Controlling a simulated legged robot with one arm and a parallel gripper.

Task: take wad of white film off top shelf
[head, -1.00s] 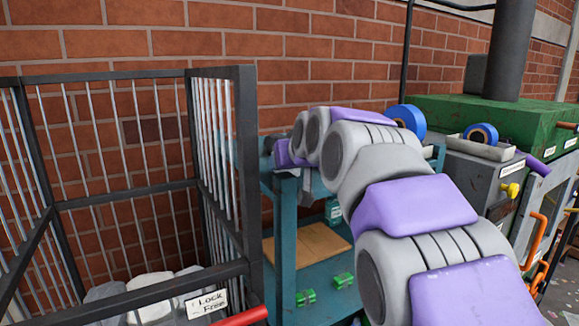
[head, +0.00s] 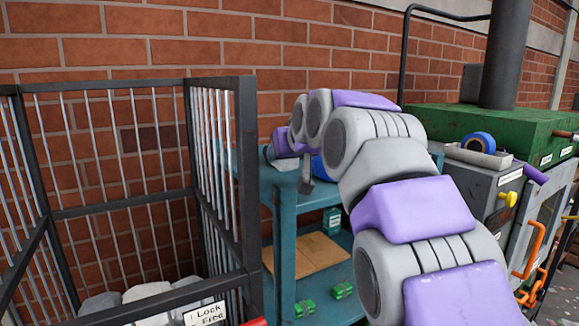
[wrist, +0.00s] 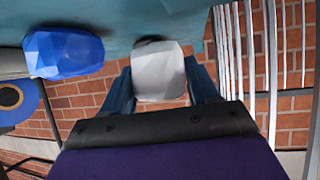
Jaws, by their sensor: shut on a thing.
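The wad of white film (wrist: 158,72) is a pale, faceted lump between the two fingers of my gripper (wrist: 160,88) in the wrist view. My gripper is shut on it. The wad shows close to the teal top shelf (wrist: 200,18); whether it still touches the shelf I cannot tell. In the head view my arm reaches over the teal shelf unit (head: 285,200), with my gripper (head: 306,180) at its top left.
A blue lump (wrist: 62,53) lies on the shelf beside my gripper, with a blue roll (wrist: 14,97) near it. A barred cage (head: 222,150) with pale lumps stands left of the shelf. A green-topped machine (head: 480,120) stands right. A brick wall is behind.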

